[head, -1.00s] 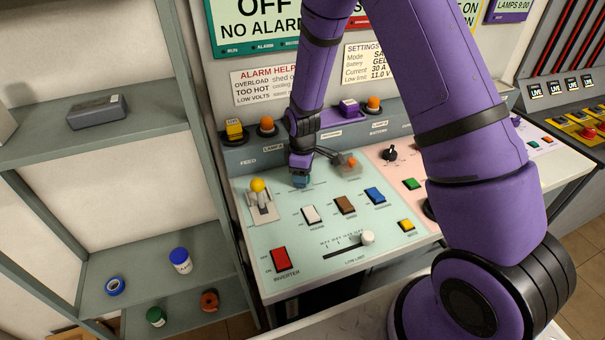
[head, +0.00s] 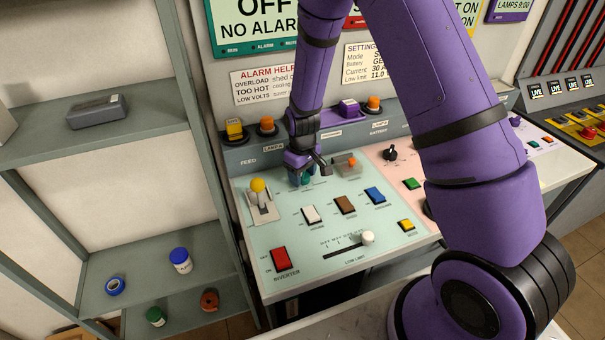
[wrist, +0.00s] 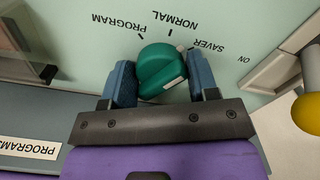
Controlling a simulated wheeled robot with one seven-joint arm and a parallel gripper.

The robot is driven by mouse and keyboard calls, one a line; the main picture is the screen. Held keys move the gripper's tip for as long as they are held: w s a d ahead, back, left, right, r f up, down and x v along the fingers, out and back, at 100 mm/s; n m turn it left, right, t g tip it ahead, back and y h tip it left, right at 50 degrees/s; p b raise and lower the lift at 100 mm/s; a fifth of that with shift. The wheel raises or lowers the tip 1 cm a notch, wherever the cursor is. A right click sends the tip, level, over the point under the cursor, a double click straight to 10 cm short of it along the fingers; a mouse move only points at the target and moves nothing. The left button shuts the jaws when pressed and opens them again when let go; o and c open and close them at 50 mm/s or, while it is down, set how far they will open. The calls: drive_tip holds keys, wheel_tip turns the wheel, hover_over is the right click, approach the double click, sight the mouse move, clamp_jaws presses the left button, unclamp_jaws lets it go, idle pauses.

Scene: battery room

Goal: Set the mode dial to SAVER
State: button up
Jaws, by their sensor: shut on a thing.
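In the head view my gripper (head: 301,176) points down at the panel's back left, and a little of the teal knob (head: 308,181) shows beside the fingers.
A yellow-knobbed lever (head: 258,186) stands close left of the dial. An orange guarded switch (head: 350,161) is close right. White, brown and blue rockers (head: 345,204) lie in front. The raised back ledge (head: 240,156) carries lamps. A grey shelf (head: 150,127) stands left.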

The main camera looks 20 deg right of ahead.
drive_tip(key=shift+m, duration=1.6)
drive_tip(key=o, duration=0.8)
wheel_tip(320, 180, up, 11)
drive_tip(key=shift+f, duration=0.1)
